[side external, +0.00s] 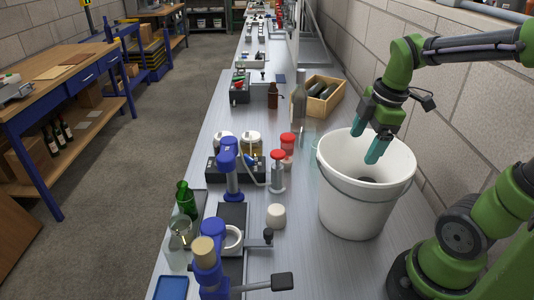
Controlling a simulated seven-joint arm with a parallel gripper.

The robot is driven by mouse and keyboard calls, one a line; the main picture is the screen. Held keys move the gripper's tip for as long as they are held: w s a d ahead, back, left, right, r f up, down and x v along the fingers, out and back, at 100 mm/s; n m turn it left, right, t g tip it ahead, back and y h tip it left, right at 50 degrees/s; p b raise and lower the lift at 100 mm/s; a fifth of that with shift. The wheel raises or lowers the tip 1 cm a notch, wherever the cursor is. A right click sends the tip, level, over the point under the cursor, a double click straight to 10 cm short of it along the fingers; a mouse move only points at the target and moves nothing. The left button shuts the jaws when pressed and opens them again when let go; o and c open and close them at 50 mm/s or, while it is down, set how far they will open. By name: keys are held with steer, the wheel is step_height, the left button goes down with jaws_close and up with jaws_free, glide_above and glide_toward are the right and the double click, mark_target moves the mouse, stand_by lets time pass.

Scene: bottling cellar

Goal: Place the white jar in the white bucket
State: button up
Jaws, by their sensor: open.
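The white bucket (352,212) stands upright on the bench at the right, its mouth open upward. My gripper (367,148) points down over the bucket's mouth with its teal fingers apart and nothing visible between them. A small white round-topped object (276,216), which looks like the white jar, stands on the bench to the left of the bucket, apart from it. A small dark grey shape (367,180) shows inside the bucket; I cannot tell what it is. The front wall hides part of the bucket's inside.
Blue-topped bench tools (231,175), a red-capped cylinder (278,172) and a green bottle (186,199) stand left of the bucket. A wooden crate (322,108) with dark bottles and a grey bottle (298,95) are behind it. A block wall runs along the right.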

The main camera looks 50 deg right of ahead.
steer(key=a+r+m+t, duration=0.1)
steer(key=a+m, duration=0.2)
steer(key=m, duration=0.1)
steer(key=a+r+m+t+y, duration=0.1)
steer(key=a+m+t, duration=0.1)
steer(key=a+m, duration=0.1)
steer(key=a+r+m+t, duration=0.1)
steer(key=a+m, duration=0.3)
steer(key=m, duration=0.1)
steer(key=shift+s+r+m, duration=0.1)
steer(key=shift+s+m, duration=0.2)
steer(key=shift+m, duration=0.1)
steer(key=shift+s+a+r+m+t+y, duration=0.2)
steer(key=shift+a+m+t+y, duration=0.3)
steer(key=shift+m, duration=0.4)
